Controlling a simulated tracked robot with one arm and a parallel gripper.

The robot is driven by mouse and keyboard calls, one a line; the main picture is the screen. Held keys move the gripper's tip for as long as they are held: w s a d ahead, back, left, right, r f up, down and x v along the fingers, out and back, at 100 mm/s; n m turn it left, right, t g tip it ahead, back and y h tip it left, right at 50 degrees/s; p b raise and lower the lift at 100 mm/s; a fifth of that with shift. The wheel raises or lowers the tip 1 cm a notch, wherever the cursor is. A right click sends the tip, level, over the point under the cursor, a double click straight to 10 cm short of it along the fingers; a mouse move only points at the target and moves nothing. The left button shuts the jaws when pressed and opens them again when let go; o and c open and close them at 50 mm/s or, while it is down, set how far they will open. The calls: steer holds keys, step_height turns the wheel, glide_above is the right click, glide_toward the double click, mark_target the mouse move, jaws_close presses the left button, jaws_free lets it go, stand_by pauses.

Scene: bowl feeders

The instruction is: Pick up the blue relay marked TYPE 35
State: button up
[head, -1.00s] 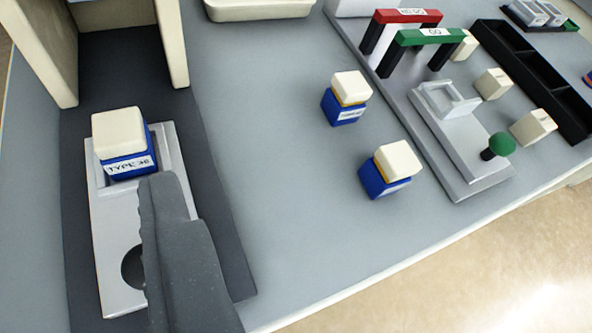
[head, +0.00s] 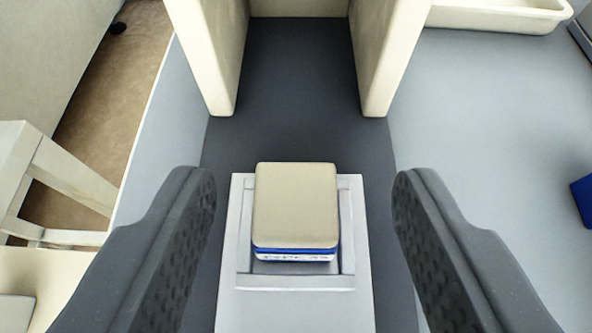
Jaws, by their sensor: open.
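A blue relay with a cream top (head: 295,205) sits upright in the square recess of a light grey plate (head: 290,305). Only a thin strip of its blue body and white label shows below the top. The label starts with TYPE, but its last digit is too foreshortened to read surely. My gripper (head: 303,180) is open. One dark finger stands left of the relay and the other right of it, with clear gaps on both sides. Neither finger touches the relay.
Two cream uprights (head: 388,60) stand behind the plate on a dark mat (head: 300,90). Part of another blue relay (head: 583,200) shows at the right edge. A cream tray (head: 490,18) lies at the back right. A cream frame (head: 60,180) is at the left.

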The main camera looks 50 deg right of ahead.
mark_target(295, 165)
steer(key=b+x, duration=0.1)
steer(key=x, duration=0.2)
steer(key=shift+w+f, duration=0.2)
steer(key=shift+f, duration=0.1)
steer(key=shift+w+d+f, duration=0.1)
steer(key=shift+w+d, duration=0.25)
steer(key=shift+d, duration=0.05)
jaws_close()
steer(key=shift+s+a+r+p, duration=0.2)
steer(key=shift+r+p, duration=0.1)
steer(key=shift+r, duration=0.25)
step_height(295, 165, up, 6)
steer(key=p, duration=0.2)
steer(key=shift+r+p, duration=0.15)
steer(key=shift+p, duration=0.15)
steer(key=s+a+b, duration=0.3)
steer(key=s+a, duration=0.9)
steer(key=a, duration=0.3)
steer(key=shift+s+f, duration=0.2)
steer(key=shift+f, duration=0.05)
